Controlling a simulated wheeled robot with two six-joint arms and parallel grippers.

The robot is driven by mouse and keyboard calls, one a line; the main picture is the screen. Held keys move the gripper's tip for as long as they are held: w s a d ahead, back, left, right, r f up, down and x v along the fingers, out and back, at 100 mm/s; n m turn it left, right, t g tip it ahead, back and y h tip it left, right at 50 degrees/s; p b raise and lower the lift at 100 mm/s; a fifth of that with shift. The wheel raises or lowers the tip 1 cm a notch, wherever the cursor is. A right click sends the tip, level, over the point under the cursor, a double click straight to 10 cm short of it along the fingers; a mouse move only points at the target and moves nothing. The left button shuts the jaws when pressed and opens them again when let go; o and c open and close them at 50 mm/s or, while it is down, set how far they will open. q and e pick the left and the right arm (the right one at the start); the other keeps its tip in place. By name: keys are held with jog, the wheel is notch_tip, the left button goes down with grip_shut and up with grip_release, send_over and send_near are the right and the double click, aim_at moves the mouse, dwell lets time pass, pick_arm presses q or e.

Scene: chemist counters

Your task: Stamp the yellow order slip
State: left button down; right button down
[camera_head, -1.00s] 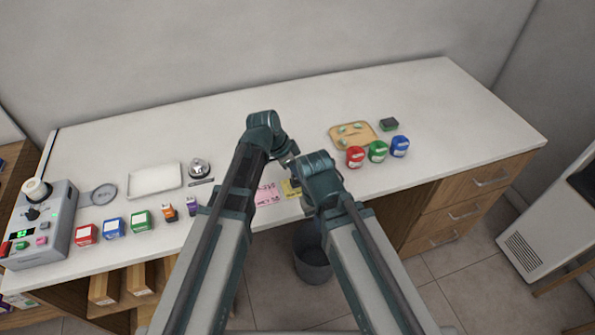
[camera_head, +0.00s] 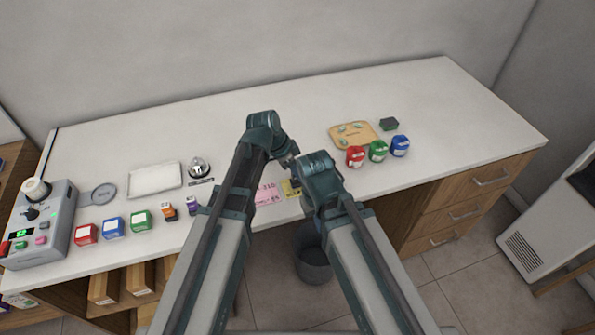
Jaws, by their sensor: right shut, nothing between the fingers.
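The yellow order slip (camera_head: 290,188) lies near the counter's front edge, mostly hidden by my right arm. A pink slip (camera_head: 267,194) lies to its left, partly covered by my left arm. My right gripper (camera_head: 307,209) is shut and empty close to the yellow slip, mostly hidden under its own arm. My left gripper is hidden behind the arms. A red (camera_head: 355,156), a green (camera_head: 377,151) and a blue (camera_head: 400,146) rounded item, possibly stamps or ink pads, stand in a row to the right of the arms.
A tan tray (camera_head: 340,142) and a dark green-black block (camera_head: 389,124) sit behind that row. On the left are a white tray (camera_head: 153,181), a bell (camera_head: 199,168), several small coloured boxes (camera_head: 113,228) and a grey device (camera_head: 42,228). A bin (camera_head: 313,266) stands below. The counter's back is clear.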

pick_arm(q)
jog(key=shift+f+b, duration=0.35)
jog(key=shift+f, duration=0.05)
dwell(1.2)
jog(key=shift+s+r, duration=0.1)
notch_tip(320, 180, up, 7)
jog(key=p, duration=0.7)
dwell(0.4)
dwell(0.4)
